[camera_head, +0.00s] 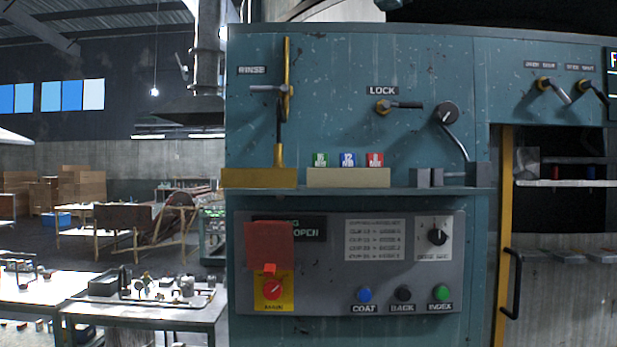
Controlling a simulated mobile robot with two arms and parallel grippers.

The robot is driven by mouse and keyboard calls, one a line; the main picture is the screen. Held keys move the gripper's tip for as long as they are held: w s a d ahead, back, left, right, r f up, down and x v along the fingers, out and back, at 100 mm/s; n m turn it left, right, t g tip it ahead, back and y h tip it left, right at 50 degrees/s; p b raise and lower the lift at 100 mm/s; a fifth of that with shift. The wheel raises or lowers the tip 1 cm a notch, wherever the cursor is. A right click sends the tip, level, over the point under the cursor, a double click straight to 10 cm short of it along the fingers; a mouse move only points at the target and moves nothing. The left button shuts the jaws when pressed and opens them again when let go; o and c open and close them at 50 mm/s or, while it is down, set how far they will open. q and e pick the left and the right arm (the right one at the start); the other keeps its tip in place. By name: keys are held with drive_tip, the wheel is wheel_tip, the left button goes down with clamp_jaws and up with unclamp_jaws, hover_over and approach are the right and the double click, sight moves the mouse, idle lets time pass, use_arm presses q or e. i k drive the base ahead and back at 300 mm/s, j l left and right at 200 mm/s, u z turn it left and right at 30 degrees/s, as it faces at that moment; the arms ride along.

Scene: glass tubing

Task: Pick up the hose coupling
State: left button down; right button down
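I cannot pick out a hose coupling for certain in the head view. Several small dark and metallic parts (150,287) sit on a worktable (190,312) at the lower left, too small to identify. A second table (40,290) at the left edge also carries small fittings that I cannot make out. Neither of my grippers shows in this view.
A large blue-green machine (330,120) fills the middle and right, with levers, a ledge (350,190) and a control panel (345,285). Wooden crates (85,185) stand at the back left. Open floor shows between the tables and the crates.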

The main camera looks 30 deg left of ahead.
sight(279, 148)
drive_tip(key=i+l+u, duration=0.1)
drive_tip(key=u, duration=1.1)
